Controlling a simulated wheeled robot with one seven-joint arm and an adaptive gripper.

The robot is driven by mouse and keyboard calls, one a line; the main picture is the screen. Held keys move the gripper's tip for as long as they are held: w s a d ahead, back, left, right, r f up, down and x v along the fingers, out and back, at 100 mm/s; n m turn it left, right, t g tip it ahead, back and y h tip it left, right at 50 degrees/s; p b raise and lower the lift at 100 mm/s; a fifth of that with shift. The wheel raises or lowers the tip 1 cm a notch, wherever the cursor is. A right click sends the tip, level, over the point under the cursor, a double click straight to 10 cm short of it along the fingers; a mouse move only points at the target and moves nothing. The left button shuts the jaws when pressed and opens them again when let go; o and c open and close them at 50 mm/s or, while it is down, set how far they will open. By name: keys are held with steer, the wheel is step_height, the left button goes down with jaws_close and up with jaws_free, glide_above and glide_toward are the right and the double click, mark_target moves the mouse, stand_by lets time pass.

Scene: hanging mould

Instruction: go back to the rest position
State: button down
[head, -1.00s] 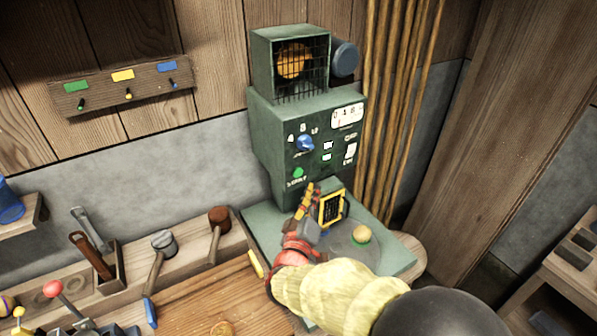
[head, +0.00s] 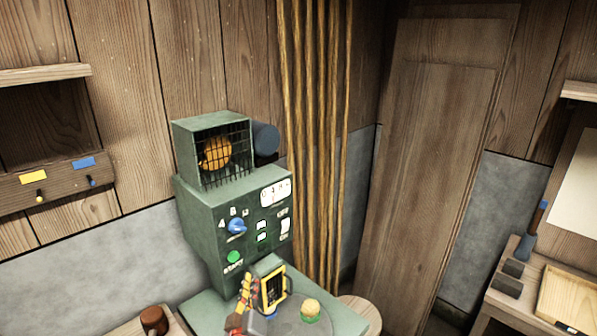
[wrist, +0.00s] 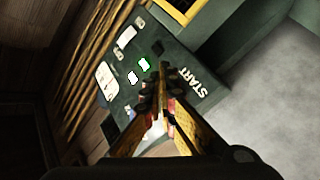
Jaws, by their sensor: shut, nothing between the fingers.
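My gripper (head: 246,283) is in front of the green machine (head: 208,225), low in the head view, beside the yellow-framed dark panel (head: 272,287). Its yellow and red fingers are together and hold nothing. In the wrist view the gripper (wrist: 152,92) points at the machine's face, with the fingertips overlapping it near the START lettering. The green START button (head: 234,257) shows in the head view above the fingers. I cannot tell whether the fingers touch the machine. Most of my arm is below the head picture.
A tan, green-based round thing (head: 310,308) sits on the machine's base plate. Ropes (head: 318,150) hang behind the machine. A board with colour labels (head: 62,182) is on the left wall. At right a bench holds dark blocks (head: 507,284) and a wooden tray (head: 572,303).

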steer(key=s+a+f+g+y, duration=0.2)
steer(key=s+a+f+g, duration=0.15)
steer(key=f, duration=0.25)
steer(key=s+a+f+g+y, duration=0.2)
steer(key=s+a+f+g, duration=0.15)
steer(key=f, duration=0.25)
steer(key=s+d+m+g, duration=0.1)
steer(key=s+d+g, duration=0.45)
steer(key=s, duration=0.25)
steer(key=s+d+r+m+h, duration=0.2)
steer(key=d+r, duration=0.4)
steer(key=d, duration=0.6)
steer(key=s+d+r+m+h, duration=0.2)
steer(key=s+d+r+m, duration=0.2)
steer(key=d, duration=0.9)
steer(key=s+d+r+m+h, duration=0.1)
steer(key=s+d+r+m, duration=0.1)
steer(key=s+d+r, duration=0.6)
steer(key=d+r, duration=0.1)
steer(key=d, duration=0.3)
steer(key=shift+d+m+h, duration=0.3)
steer(key=shift+m+h, duration=0.1)
